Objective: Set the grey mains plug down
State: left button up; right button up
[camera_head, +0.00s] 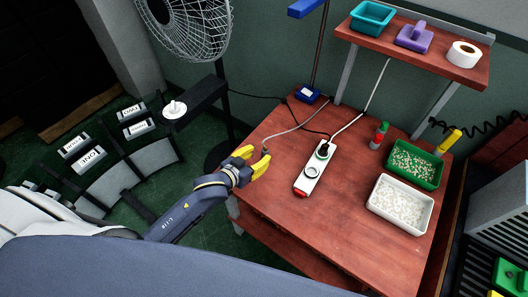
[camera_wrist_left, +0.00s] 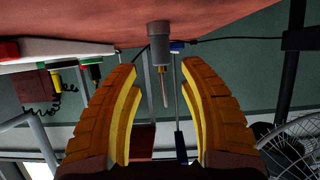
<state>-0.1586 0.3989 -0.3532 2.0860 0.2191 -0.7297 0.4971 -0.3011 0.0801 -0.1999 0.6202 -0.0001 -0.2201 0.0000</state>
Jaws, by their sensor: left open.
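The grey mains plug (camera_wrist_left: 159,42) shows in the left wrist view as a grey cylinder against the red tabletop, between and beyond my fingertips. A thin rod-like part extends from it. In the head view the plug is small and dark, at the end of a grey cord beside my fingertips. My left gripper (camera_head: 256,160) is open at the table's left edge; its yellow fingers also show in the left wrist view (camera_wrist_left: 158,85), spread on either side with a gap around the plug. My right gripper is not in view.
A white power strip (camera_head: 318,165) with a dark plug, a ring-shaped socket and a red end lies right of my gripper. A blue-based lamp (camera_head: 307,94) stands behind. A white tray (camera_head: 385,220), green tray (camera_head: 436,178) and bottle (camera_head: 378,138) stand right. The table's front is clear.

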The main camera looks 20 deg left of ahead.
pick_arm(q)
jog(key=v, duration=0.7)
jog(key=shift+r, duration=0.15)
